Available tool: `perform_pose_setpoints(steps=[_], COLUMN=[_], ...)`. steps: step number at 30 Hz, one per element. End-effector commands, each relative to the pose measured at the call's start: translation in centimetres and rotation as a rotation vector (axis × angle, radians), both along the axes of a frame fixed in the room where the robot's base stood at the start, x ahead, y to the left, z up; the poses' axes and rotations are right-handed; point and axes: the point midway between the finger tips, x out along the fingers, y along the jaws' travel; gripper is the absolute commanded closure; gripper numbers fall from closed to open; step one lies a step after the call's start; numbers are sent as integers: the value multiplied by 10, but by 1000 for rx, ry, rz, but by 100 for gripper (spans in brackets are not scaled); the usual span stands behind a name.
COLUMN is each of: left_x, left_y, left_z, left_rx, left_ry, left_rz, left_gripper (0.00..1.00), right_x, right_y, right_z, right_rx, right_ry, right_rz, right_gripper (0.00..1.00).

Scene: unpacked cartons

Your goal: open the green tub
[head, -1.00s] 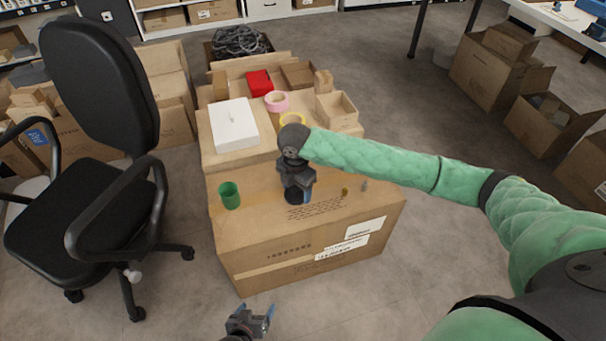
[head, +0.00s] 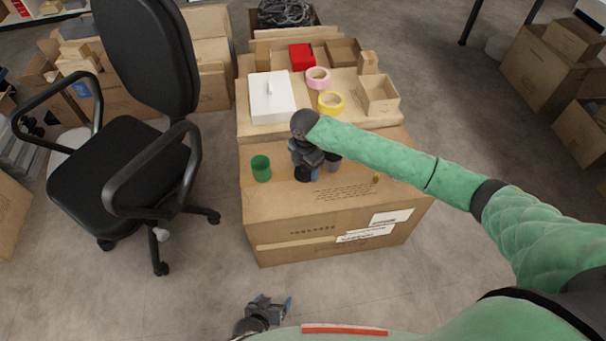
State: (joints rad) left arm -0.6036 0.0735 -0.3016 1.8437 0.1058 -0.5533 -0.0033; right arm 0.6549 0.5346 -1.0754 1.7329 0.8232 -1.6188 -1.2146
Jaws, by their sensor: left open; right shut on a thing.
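The green tub (head: 261,169) stands upright on the front carton (head: 325,237), near its left side. Its top is a darker green, and I cannot tell whether that is a lid or the inside. My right gripper (head: 304,172) is over the same carton, just right of the tub and apart from it. It points down and is shut on a small dark thing that is mostly hidden by the fingers. My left gripper (head: 279,306) is open and empty, low in front of the carton.
A grey thing (head: 334,163) stands just right of my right gripper, partly hidden. A small brass-coloured thing (head: 376,178) is farther right. Behind are a white box (head: 271,98), a yellow tape roll (head: 331,103) and a pink one (head: 318,78). An office chair (head: 120,165) stands left.

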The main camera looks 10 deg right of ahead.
Motion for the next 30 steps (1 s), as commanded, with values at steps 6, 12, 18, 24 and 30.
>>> perform_pose_setpoints(steps=[6, 12, 18, 24, 30], left_x=[0, -1, -1, -1, 0], left_y=[0, -1, 0, 0, 0], left_z=[-1, -2, -3, -3, -3], left_rx=[-1, -1, -1, 0, 0], left_ry=[-1, 0, 0, 0, 0], left_rz=[0, -1, 0, 0, 0], left_gripper=[22, 22, 22, 22, 22], right_x=[8, 7, 8, 8, 8], right_y=[9, 9, 9, 9, 9], right_z=[-9, -29, -48, -47, -50], right_rx=[-1, -1, -1, -1, -1], right_ry=[0, 3, -1, -1, 0], right_rz=[0, 0, 0, 0, 0], right_gripper=[62, 62, 62, 62, 23])
